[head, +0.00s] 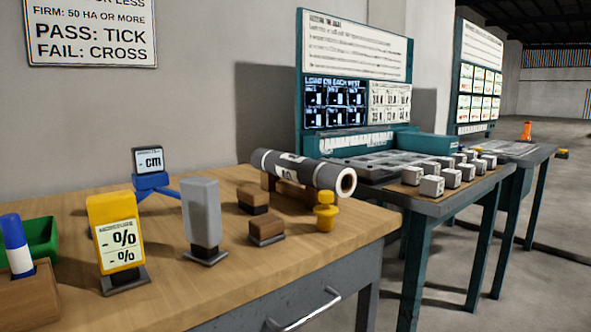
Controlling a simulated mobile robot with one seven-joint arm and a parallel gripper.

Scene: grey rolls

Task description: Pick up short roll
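One grey roll (325,174) is in the head view, lying on its side near the back right of the wooden table. Its open end with a pale core faces right and toward me. White labels show on its middle. It rests on a low brown wooden support (290,190). I see no second roll to compare it with, so I cannot tell from its length whether it is the short one. My gripper is not in view.
Around the roll on the wooden table (195,275) stand a yellow knob-topped piece (325,215), small brown blocks (266,229), a grey upright block (202,215), a yellow meter (115,235) and a blue stand (151,181). A teal bench (425,205) with several white cubes adjoins at right.

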